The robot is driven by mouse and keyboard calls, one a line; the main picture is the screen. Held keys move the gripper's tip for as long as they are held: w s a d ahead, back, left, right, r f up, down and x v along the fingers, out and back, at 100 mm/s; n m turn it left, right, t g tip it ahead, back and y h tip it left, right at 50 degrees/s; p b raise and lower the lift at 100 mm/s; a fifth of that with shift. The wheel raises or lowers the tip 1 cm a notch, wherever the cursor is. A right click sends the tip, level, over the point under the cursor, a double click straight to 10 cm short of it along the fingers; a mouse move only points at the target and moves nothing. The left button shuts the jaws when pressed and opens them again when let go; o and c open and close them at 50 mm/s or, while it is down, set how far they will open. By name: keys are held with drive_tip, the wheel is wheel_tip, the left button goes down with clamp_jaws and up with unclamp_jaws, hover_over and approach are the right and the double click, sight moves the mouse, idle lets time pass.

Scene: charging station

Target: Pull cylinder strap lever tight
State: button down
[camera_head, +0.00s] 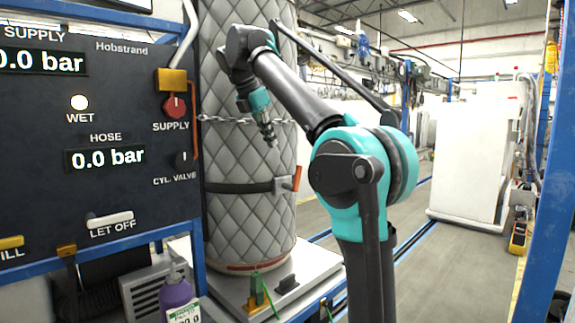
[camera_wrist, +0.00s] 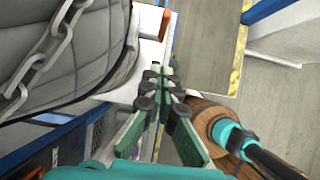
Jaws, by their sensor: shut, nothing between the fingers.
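The tall cylinder (camera_head: 235,155) stands upright in a grey quilted cover, and its side fills the left of the wrist view (camera_wrist: 90,50). A dark strap (camera_head: 240,188) runs around its lower half to a pale buckle plate at the right. The orange strap lever (camera_head: 297,178) stands out from that plate, tilted slightly. Part of an orange piece, apparently the lever, also shows in the wrist view (camera_wrist: 164,25), beyond the fingertips. My gripper (camera_head: 273,143) is shut and empty, pointing downward in front of the cylinder, above and left of the lever. Its green fingers meet in the wrist view (camera_wrist: 158,72).
A chain (camera_head: 240,121) circles the cylinder above the strap. The dark control panel (camera_head: 95,120) with knobs and displays stands at the left. A purple bottle (camera_head: 178,302) is low in front. A blue post (camera_head: 545,170) rises at the right. Open floor lies behind my arm.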

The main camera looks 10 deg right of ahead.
approach(296, 175)
wheel_tip(296, 175, down, 5)
drive_tip(key=shift+w+d+f, duration=0.2)
drive_tip(key=shift+w+d, duration=0.6)
drive_tip(key=shift+d, duration=0.2)
drive_tip(key=shift+d, duration=0.15)
drive_tip(key=shift+w+d+y, duration=0.1)
drive_tip(key=shift+w+y, duration=0.05)
drive_tip(key=shift+y, duration=0.15)
